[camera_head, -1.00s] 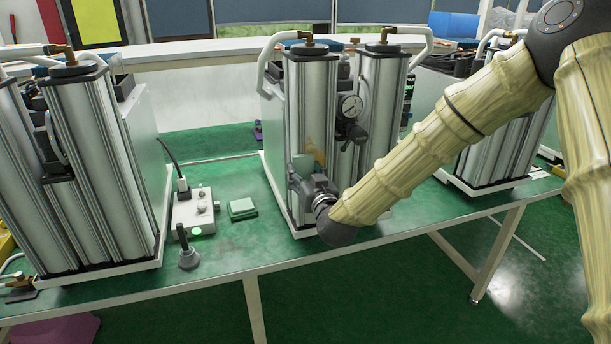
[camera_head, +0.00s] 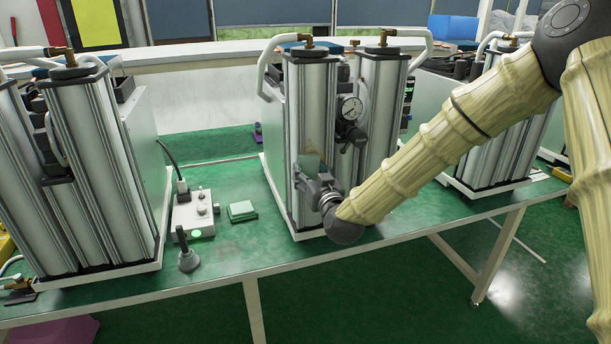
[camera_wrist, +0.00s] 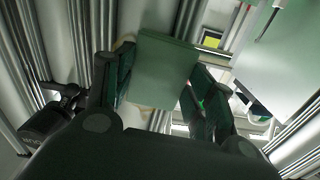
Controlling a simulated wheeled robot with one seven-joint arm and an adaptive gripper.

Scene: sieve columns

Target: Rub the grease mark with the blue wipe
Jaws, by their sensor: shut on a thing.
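My gripper (camera_head: 314,178) is shut on a flat wipe (camera_head: 310,163) that looks grey-green rather than blue. It is held against or very close to the front of the middle column unit (camera_head: 307,95); contact cannot be told. In the wrist view the wipe (camera_wrist: 162,70) stands between the two fingers (camera_wrist: 155,95) and hides part of the column behind it.
A gauge (camera_head: 350,107) projects right of the mark. Other column units stand left (camera_head: 95,165) and right (camera_head: 495,150).

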